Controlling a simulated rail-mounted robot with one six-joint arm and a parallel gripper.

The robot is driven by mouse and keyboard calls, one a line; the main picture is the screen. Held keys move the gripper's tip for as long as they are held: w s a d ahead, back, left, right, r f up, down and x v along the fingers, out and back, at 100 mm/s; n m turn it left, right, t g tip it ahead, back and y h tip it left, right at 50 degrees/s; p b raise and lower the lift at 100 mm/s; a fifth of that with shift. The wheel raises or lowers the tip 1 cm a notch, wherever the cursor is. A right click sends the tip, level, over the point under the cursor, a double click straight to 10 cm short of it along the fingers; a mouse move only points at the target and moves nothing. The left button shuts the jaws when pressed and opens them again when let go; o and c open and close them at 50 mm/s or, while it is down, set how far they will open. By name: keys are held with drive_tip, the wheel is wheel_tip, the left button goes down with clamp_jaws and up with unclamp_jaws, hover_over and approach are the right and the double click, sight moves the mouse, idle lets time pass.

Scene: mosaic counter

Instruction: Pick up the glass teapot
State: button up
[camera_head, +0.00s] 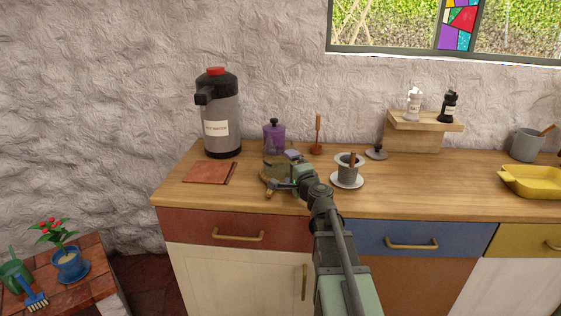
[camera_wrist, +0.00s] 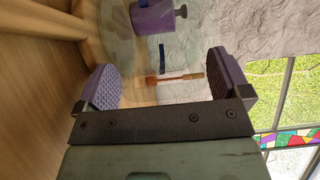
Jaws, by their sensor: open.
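The glass teapot is clear and hard to make out. In the head view its glass (camera_head: 270,172) shows partly behind my gripper (camera_head: 284,174), low over the counter. In the wrist view a see-through curved body (camera_wrist: 125,45) lies ahead of and between the purple finger pads, with a small dark blue strip near it. My gripper (camera_wrist: 167,82) is open, its two pads wide apart. I cannot tell whether either pad touches the glass. The teapot's handle and spout are not clear.
A purple canister (camera_head: 274,138) stands close behind, with a wooden-handled tool (camera_head: 317,135) beside it. A hot water dispenser (camera_head: 217,115) and a terracotta-coloured board (camera_head: 209,172) are to the left. A grey cup on a white saucer (camera_head: 347,180) stands close right. Counter farther right is partly clear.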

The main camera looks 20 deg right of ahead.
drive_tip(key=c, duration=0.9)
drive_tip(key=shift+o, duration=0.2)
wheel_tip(320, 180, up, 20)
drive_tip(key=p, duration=2)
